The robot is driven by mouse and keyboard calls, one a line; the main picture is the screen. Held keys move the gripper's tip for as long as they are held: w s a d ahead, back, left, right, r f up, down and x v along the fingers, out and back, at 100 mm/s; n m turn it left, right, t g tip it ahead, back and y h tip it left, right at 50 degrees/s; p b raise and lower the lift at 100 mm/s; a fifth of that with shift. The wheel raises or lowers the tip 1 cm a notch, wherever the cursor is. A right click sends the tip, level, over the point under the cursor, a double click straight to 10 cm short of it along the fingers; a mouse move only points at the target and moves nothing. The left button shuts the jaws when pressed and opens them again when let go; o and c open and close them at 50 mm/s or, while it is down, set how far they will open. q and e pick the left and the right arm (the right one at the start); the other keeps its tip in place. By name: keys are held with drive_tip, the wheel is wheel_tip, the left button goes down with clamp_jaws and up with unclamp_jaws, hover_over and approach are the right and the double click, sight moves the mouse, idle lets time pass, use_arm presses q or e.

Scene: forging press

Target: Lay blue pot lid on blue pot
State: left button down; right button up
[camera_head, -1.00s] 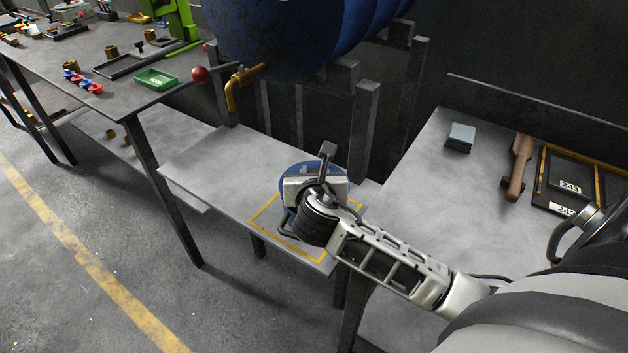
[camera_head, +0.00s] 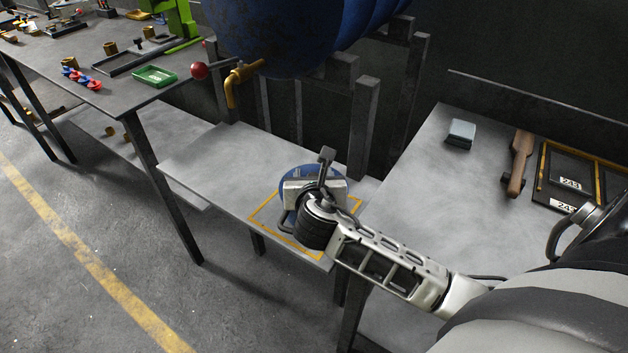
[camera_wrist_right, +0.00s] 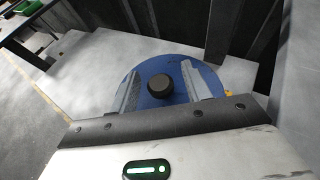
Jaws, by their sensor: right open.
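The blue pot lid (camera_wrist_right: 148,70) is a round blue disc with a black knob (camera_wrist_right: 160,87) in the right wrist view. My right gripper (camera_wrist_right: 161,68) is open, with one finger on each side of the knob and gaps between. In the head view my right gripper (camera_head: 316,188) is over the yellow-outlined square on the low grey shelf, and a blue rim (camera_head: 294,178) shows behind it. The blue pot is not clearly seen; the lid and gripper cover that spot, so I cannot tell whether the lid rests on it. My left gripper is not in view.
A large blue tank (camera_head: 290,35) with a brass tap (camera_head: 236,82) hangs behind the low shelf (camera_head: 205,160). Dark posts (camera_head: 363,125) stand close behind my gripper. The right bench (camera_head: 420,165) holds a grey block (camera_head: 461,132) and a wooden-handled tool (camera_head: 520,160). The shelf's left part is clear.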

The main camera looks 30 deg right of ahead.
drive_tip(key=p+v, duration=0.1)
drive_tip(key=v, duration=1.1)
drive_tip(key=s+a+f+m+y, duration=0.3)
drive_tip(key=f+m, duration=0.2)
drive_tip(key=m, duration=0.4)
drive_tip(key=s+a+f+m+y, duration=0.3)
drive_tip(key=f+m, duration=0.2)
drive_tip(key=m, duration=0.4)
drive_tip(key=s+a+f+m+g+y, duration=0.1)
drive_tip(key=s+a+f+m+y, duration=0.2)
drive_tip(key=m, duration=0.6)
wheel_tip(320, 180, down, 3)
drive_tip(key=shift+s+r+y, duration=0.15)
drive_tip(key=shift+r+y, duration=0.05)
drive_tip(key=shift+y, duration=0.4)
